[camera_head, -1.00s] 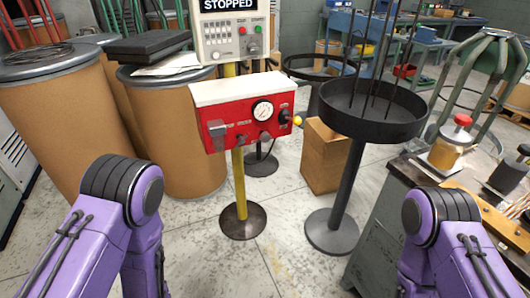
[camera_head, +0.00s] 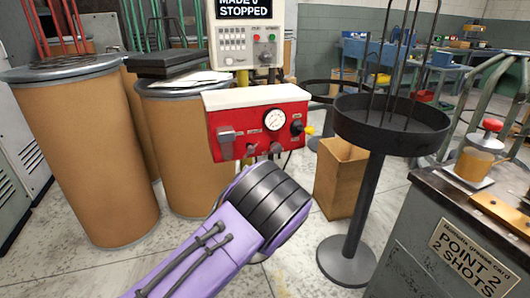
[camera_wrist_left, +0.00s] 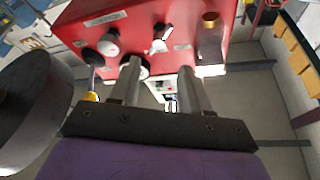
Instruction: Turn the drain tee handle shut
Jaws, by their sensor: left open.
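A small pale tee-shaped handle (camera_wrist_left: 160,40), which I take to be the drain tee handle, sits on the red control box (camera_wrist_left: 180,15) in the left wrist view. In the head view it looks like the small dark handle (camera_head: 250,149) low on the front of the red box (camera_head: 228,112). My left gripper (camera_wrist_left: 160,66) is open, its two fingers spread and pointing at the box, with the handle showing beyond the gap between them. I see nothing held. In the head view my own arm hides this gripper. My right gripper is out of view.
A round gauge (camera_head: 274,120) and a yellow knob (camera_head: 309,129) are on the box's right half. A grey block (camera_head: 226,134) is at its left. A black round tray on a stand (camera_head: 350,215) is close on the right; drums (camera_head: 85,160) stand at left.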

